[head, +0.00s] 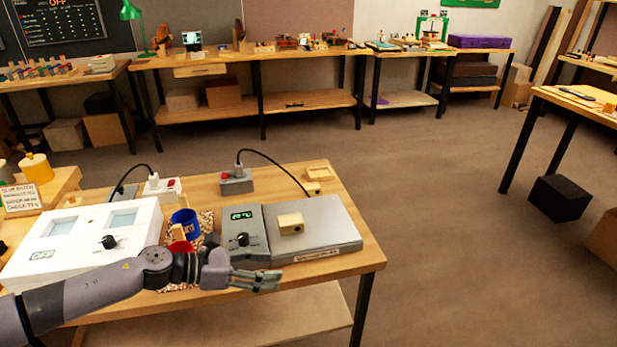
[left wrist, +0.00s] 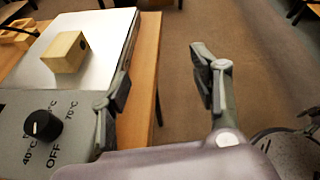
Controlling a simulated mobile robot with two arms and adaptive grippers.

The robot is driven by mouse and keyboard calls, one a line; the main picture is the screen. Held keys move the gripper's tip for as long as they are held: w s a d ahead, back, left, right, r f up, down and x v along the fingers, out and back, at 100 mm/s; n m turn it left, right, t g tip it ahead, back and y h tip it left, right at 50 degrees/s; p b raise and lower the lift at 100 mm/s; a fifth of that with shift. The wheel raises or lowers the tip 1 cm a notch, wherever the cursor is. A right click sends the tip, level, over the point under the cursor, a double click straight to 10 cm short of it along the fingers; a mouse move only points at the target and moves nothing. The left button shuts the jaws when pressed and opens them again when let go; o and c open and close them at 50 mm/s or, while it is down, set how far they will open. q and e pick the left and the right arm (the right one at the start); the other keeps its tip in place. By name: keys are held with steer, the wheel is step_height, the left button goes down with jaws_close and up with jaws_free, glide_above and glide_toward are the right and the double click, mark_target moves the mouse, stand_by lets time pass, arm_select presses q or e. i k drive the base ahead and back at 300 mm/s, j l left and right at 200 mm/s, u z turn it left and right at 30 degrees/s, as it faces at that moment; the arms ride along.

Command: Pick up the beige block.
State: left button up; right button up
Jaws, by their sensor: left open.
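The beige block (head: 290,223) sits on the flat grey plate of a heating unit (head: 335,226) near the right side of the bench. In the left wrist view the block (left wrist: 66,52) has a dark round mark on one side and stands on the bare plate, left of the fingers. My left gripper (head: 268,281) is open and empty at the bench's front edge, in front of the unit and apart from the block. In the left wrist view the gripper (left wrist: 160,78) has its fingers wide apart with floor between them.
The unit's black knob (head: 243,239) faces the gripper side. A blue mug (head: 186,220) and a white box with a knob (head: 80,238) stand to the left. A small wooden tray (head: 318,172) and a grey switch box (head: 236,181) with a cable are behind. Floor is free right of the bench.

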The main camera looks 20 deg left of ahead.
mark_target(314, 188)
steer(key=i+j, duration=0.9)
steer(key=i, duration=0.2)
